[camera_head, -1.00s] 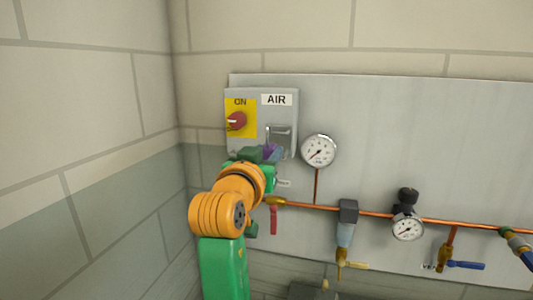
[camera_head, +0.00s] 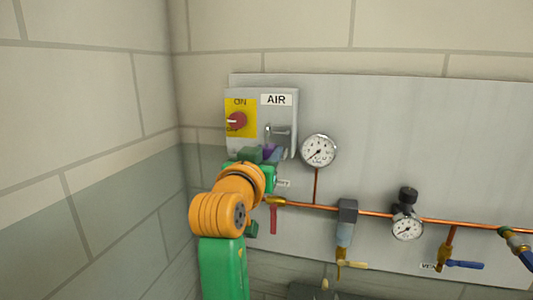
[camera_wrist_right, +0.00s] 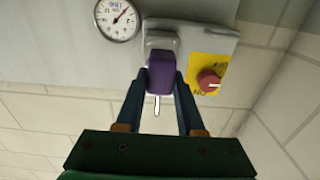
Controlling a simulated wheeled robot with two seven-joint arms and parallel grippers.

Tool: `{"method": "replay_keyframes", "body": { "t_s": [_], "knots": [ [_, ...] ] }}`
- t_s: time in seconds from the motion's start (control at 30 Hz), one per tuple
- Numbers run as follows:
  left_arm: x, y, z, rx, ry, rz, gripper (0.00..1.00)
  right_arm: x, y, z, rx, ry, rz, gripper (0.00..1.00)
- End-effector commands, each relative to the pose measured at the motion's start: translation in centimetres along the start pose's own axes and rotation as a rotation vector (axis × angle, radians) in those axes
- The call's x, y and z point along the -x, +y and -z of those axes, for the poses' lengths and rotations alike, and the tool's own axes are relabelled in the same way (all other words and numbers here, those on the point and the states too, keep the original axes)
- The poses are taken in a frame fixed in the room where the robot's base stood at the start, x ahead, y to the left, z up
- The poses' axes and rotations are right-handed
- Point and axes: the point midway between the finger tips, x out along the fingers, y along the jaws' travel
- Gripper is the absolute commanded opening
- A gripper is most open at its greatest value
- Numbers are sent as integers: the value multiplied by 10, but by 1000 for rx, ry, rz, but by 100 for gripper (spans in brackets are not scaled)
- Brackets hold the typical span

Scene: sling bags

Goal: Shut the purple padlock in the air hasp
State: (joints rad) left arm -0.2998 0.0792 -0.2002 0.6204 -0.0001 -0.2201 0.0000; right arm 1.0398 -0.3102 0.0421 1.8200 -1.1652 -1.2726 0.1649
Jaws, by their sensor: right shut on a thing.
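The purple padlock (camera_head: 269,151) is between the fingers of my right gripper (camera_head: 272,154), which is shut on it, just below the air hasp (camera_head: 280,131). In the right wrist view, which looks upside down, the purple padlock body (camera_wrist_right: 161,73) sits between the two dark fingers of the right gripper (camera_wrist_right: 162,78). A thin bright shackle part (camera_wrist_right: 157,105) sticks out from the body. In the head view, a bright upright piece stands at the hasp's left end. I cannot tell whether the shackle passes through the hasp or is closed. My left gripper is not in view.
The grey AIR box (camera_head: 291,118) carries a red knob (camera_head: 236,121) on a yellow plate, left of the hasp. A round gauge (camera_head: 318,150) is close on the right. A copper pipe (camera_head: 380,214) with valves runs below along the panel.

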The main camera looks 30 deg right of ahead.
Motion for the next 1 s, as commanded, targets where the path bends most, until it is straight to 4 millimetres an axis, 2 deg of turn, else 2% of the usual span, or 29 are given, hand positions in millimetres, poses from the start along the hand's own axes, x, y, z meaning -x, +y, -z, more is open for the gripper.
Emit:
{"method": "replay_keyframes", "body": {
  "t_s": [1.0],
  "knots": [
    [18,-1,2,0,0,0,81,-43,0,1,2,1,0,0]
  ]
}}
